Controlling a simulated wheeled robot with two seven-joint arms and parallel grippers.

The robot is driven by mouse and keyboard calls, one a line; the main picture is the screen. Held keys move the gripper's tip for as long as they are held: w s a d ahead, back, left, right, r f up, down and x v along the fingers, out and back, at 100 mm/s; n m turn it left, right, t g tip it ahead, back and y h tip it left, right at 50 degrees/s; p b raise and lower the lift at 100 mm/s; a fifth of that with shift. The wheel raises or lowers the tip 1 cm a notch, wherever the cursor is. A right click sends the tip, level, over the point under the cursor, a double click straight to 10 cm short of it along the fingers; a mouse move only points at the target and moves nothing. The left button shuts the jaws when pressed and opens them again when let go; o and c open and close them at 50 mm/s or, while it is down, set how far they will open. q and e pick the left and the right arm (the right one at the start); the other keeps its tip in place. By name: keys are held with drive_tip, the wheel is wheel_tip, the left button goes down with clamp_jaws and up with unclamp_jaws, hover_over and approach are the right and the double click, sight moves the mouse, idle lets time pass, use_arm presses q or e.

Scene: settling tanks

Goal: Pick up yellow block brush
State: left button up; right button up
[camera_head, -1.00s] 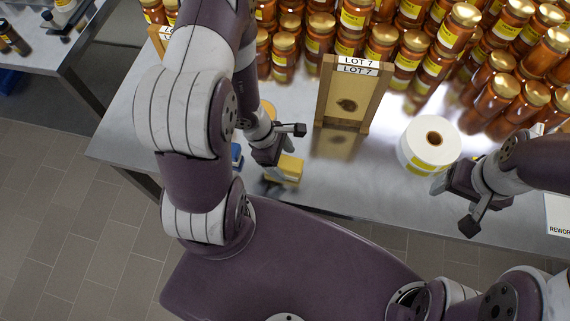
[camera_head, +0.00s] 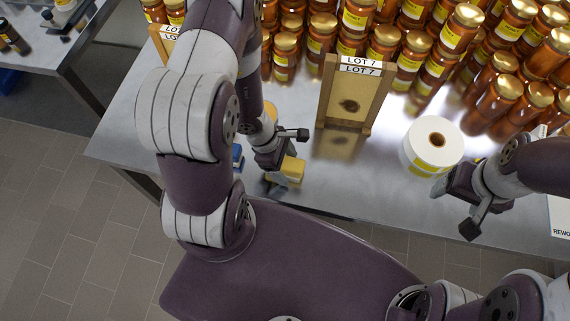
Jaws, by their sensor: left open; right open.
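The yellow block brush (camera_head: 291,170) lies on the metal table near its front edge. My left gripper (camera_head: 286,158) is over it, with its fingers around or just above the brush. It is open, and part of the brush is hidden behind it. I cannot tell whether the fingers touch the brush. My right gripper (camera_head: 455,206) is open and empty at the right, near the front edge of the table.
A blue item (camera_head: 237,155) lies left of the brush, partly hidden by my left arm. A wooden LOT 7 frame (camera_head: 350,98) stands behind. A white label roll (camera_head: 432,143) sits to the right. Many amber jars (camera_head: 411,58) fill the back.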

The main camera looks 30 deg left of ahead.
sight(293, 166)
use_arm(q)
drive_tip(key=c, duration=1.1)
drive_tip(key=shift+r+p, duration=0.5)
drive_tip(key=shift+p, duration=0.1)
drive_tip(key=r, duration=0.4)
drive_tip(key=shift+s+d, duration=0.15)
drive_tip(key=shift+d, duration=0.2)
drive_tip(key=s+d+r, duration=0.2)
drive_tip(key=d, duration=0.1)
drive_tip(key=s+d+r, duration=0.2)
drive_tip(key=d, duration=0.1)
drive_tip(key=s+d+r+b, duration=0.1)
drive_tip(key=s+d+r, duration=0.1)
drive_tip(key=d, duration=0.1)
drive_tip(key=shift+d+r, duration=0.1)
drive_tip(key=shift+r, duration=0.15)
